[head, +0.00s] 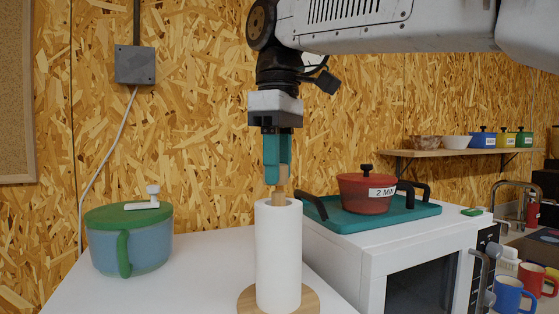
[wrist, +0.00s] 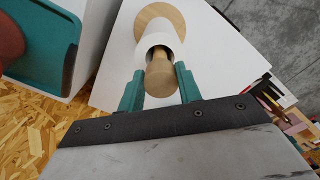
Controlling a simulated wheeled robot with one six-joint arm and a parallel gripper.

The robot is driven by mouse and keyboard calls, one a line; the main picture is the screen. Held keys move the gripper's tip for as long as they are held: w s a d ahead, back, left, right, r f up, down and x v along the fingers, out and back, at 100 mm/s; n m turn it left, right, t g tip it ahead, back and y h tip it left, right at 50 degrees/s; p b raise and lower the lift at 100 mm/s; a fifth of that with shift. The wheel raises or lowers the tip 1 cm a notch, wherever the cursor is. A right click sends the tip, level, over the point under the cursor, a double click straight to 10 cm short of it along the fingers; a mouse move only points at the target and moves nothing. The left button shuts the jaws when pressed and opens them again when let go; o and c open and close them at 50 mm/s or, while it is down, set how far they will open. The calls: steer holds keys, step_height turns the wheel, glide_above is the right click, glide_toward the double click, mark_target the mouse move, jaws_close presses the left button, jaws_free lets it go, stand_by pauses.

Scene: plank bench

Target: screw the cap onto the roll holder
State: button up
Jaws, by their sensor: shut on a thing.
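The roll holder has a round wooden base (head: 245,301) and carries a white paper roll (head: 278,255), upright on the white bench. A short wooden post end (head: 278,199) shows above the roll. My gripper (head: 278,178) points straight down over it, its teal fingers shut on the wooden cap (head: 283,176). In the wrist view the cap (wrist: 159,76) sits between the two fingertips, in line with the roll (wrist: 150,42) and base (wrist: 157,17). The cap is at the top of the post; I cannot tell whether its thread is engaged.
A blue pot with a green lid (head: 130,208) stands left on the bench (head: 205,265). To the right, a white microwave (head: 375,250) carries a teal tray (head: 340,220) with a red pot (head: 364,195).

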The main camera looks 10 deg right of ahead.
steer(key=shift+s+d+f, duration=0.1)
steer(key=shift+d+f, duration=0.15)
stand_by(0.8)
steer(key=shift+f, duration=0.2)
stand_by(0.9)
steer(key=shift+m, duration=1.4)
steer(key=shift+m, duration=0.3)
steer(key=shift+s+a+m, duration=0.1)
steer(key=shift+m, duration=1.1)
